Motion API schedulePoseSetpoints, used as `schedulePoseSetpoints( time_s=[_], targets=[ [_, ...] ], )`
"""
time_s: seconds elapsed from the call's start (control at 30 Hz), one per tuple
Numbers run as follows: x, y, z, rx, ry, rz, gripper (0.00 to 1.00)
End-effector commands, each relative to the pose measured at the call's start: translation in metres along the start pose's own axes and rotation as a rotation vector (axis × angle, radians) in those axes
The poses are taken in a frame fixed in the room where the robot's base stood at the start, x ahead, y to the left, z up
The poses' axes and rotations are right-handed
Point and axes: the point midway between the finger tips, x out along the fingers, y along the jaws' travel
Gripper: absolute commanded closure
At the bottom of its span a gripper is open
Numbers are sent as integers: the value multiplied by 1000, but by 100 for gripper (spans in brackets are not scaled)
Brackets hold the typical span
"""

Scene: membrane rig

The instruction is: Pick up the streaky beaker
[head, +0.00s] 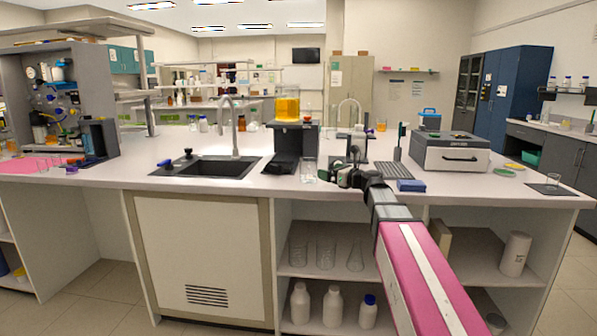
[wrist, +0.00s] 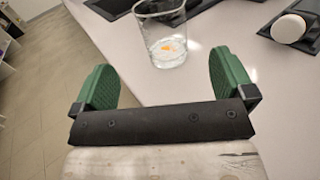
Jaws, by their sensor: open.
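A clear glass beaker (wrist: 162,42) stands upright ahead of my gripper in the wrist view, with whitish marks and a small orange patch low in it. In the head view this beaker (head: 308,171) is near the bench's front edge, just left of my gripper (head: 338,172). My gripper (wrist: 162,75) is open, with its green fingers spread wide and nothing between them. The beaker is beyond the fingertips, roughly centred between them. Another small clear beaker (head: 552,181) is at the bench's right end. Streaks are too small to tell there.
A black stand (head: 285,150) with an amber-filled vessel (head: 287,107) is behind the near beaker. A sink (head: 205,167) is to the left. A blue block (head: 411,185) and a grey box instrument (head: 450,153) are to the right. The bench front edge is close.

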Motion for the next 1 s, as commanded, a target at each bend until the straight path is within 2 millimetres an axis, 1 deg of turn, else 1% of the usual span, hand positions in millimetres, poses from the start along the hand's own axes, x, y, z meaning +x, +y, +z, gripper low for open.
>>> schedulePoseSetpoints(
  time_s=[0.17,0.27,0.5,0.67,0.77,1.0],
  targets=[
    [5,0,0,-1,1,1,0],
    [17,-1,0,-1,1,3,0],
    [52,-1,0,-1,1,3,0],
    [60,-1,0,-2,1,0,0],
    [68,-2,1,-1,1,1,0],
    [102,-3,4,0,1,0,0]
  ],
)
